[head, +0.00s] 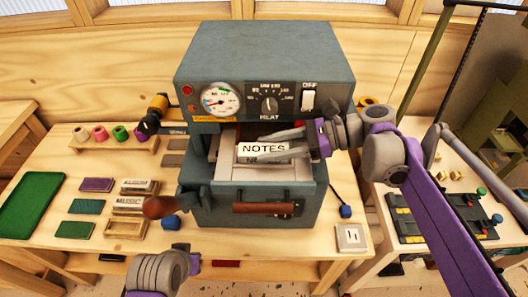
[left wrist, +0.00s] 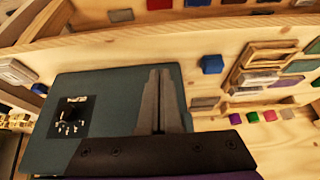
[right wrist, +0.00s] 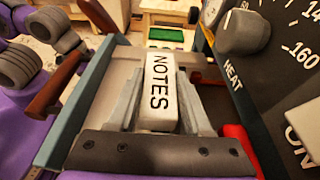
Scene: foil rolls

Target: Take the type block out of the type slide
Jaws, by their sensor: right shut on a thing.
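The type block (head: 263,148), a pale block marked NOTES, is at the type slide (head: 223,172) in the front opening of the grey-blue machine. My right gripper (head: 272,142) reaches in from the right and is shut on it. In the right wrist view the type block (right wrist: 159,92) stands between the two fingers of my right gripper (right wrist: 160,88), letters facing up. Whether its underside touches the slide is hidden. My left gripper (left wrist: 160,75) is empty, its fingers together, in front of the machine's grey-blue body in the left wrist view.
The machine (head: 262,60) has a gauge, a HEAT knob and a switch above the opening. A brown handle (head: 160,206) juts out at its left front. Marked blocks (head: 130,203) and coloured foil pieces lie to the left. A black tray (head: 440,215) sits at the right.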

